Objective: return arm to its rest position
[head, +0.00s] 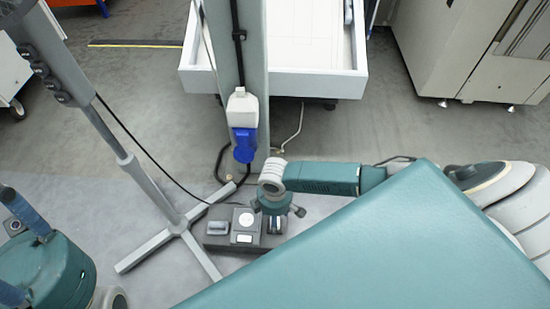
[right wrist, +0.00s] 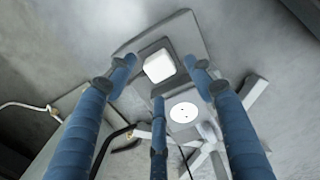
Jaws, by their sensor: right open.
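My right arm comes in from the right in the head view, and its gripper (head: 277,212) points down over the right end of a dark grey box. In the right wrist view the blue fingers (right wrist: 160,95) are spread apart with nothing between them. A pale square block (right wrist: 159,67) on the box lies beyond them; contact cannot be told. My left gripper (head: 20,212) is at the lower left of the head view, teal with blue fingers; its fingertips are partly cut off.
The dark grey box (head: 243,240) has a white round disc (head: 244,219) and a grey part at its left. A grey stand (head: 160,200) with splayed feet is left of it. A post (head: 240,60) bears a blue plug (head: 244,146). A teal surface (head: 400,245) fills the lower right.

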